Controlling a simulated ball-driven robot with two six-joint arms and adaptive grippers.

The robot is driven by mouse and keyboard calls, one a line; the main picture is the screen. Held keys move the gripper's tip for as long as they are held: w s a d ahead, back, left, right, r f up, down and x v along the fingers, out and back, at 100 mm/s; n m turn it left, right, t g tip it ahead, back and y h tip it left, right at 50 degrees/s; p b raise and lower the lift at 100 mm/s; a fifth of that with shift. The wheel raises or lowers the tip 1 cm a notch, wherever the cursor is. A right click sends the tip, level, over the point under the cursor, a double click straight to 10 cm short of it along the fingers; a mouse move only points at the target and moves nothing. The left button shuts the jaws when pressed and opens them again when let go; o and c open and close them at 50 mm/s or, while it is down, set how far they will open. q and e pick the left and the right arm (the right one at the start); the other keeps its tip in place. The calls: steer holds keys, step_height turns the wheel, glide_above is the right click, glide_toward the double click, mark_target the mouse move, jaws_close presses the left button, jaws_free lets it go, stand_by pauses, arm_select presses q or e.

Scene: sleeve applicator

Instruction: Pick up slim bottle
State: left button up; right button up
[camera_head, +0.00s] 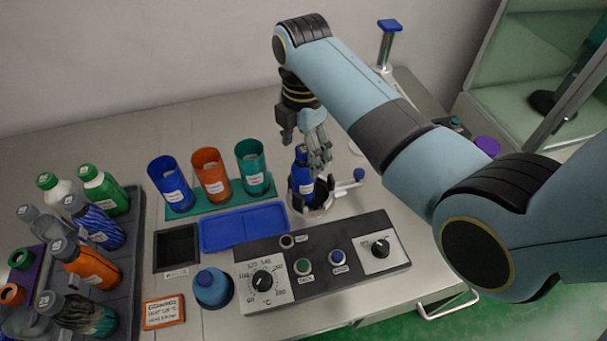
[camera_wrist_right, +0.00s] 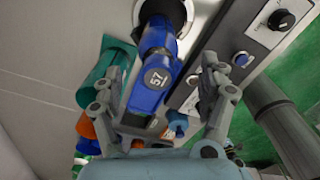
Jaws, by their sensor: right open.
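A slim blue bottle (camera_head: 301,174) with a white label stands in a round ring-shaped holder (camera_head: 318,210) on the machine table. In the right wrist view the blue bottle (camera_wrist_right: 157,78) shows its cap end marked 57, between the spread fingers. My right gripper (camera_head: 304,146) is open just above the bottle, with its fingers pointing down around the top. The same gripper (camera_wrist_right: 161,82) has a finger on each side of the bottle in the wrist view, with visible gaps. Contact is not visible. My left gripper is not in view.
Blue, orange and teal cups (camera_head: 211,176) stand left of the holder, behind a blue tray (camera_head: 243,229). A control panel (camera_head: 325,260) with knobs lies in front. A rack (camera_head: 136,215) of several bottles is at the left.

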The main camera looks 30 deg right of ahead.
mark_target(304, 169)
steer(key=shift+f, duration=0.45)
steer(key=shift+w+d+f, duration=0.1)
steer(key=shift+f, duration=0.25)
step_height(304, 169, down, 4)
steer(key=shift+f, duration=0.45)
steer(key=c, duration=0.9)
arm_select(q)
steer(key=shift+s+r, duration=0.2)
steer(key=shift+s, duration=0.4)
arm_select(e)
steer(key=c, duration=0.6)
steer(key=shift+r, duration=0.1)
